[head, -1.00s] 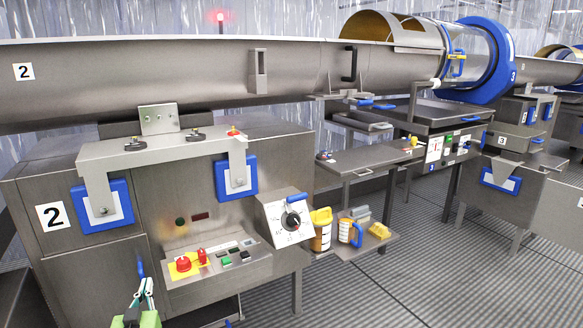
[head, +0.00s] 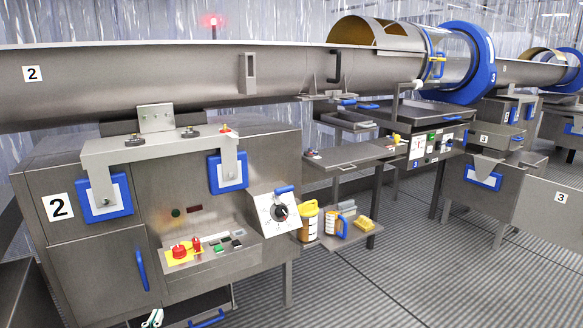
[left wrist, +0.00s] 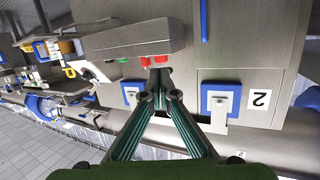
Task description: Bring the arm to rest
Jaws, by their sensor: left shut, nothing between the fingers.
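My left gripper (head: 153,318) shows only as a small piece at the bottom edge of the head view, in front of the grey number 2 machine (head: 88,260). In the left wrist view its green fingers (left wrist: 160,88) meet at the tips, shut and empty. The wrist view is upside down; in it the fingers point toward the machine's front (left wrist: 235,50), and I cannot tell how far off it is. The rest of my left arm is out of the head view. My right gripper is in neither view.
A control panel with a red button (head: 179,250) and a dial box (head: 275,211) stick out from the machine. The ribbed floor (head: 400,285) at the right is clear.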

